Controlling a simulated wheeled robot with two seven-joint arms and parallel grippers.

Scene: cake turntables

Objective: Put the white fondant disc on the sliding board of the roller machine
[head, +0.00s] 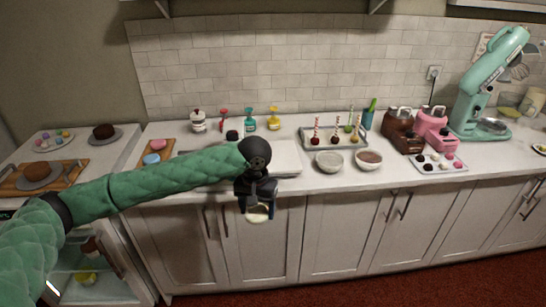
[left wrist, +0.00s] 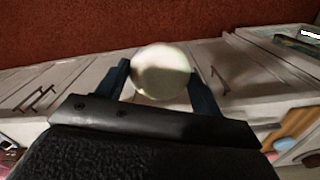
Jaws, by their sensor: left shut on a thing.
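The white fondant disc (head: 259,214) is between the fingers of my left gripper (head: 257,203), which is shut on it. In the head view they hang in front of the cabinet doors, below the counter's front edge. In the left wrist view the disc (left wrist: 162,72) is round and pale, held between two dark fingers. A pale flat board (head: 287,158) lies on the counter behind my left gripper. It may be the sliding board. My arm hides much of that spot, so I cannot make out the roller machine clearly. My right gripper is out of view.
Several coloured bottles stand near the wall, including a teal one (head: 250,121). A wooden board (head: 142,160) lies left.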

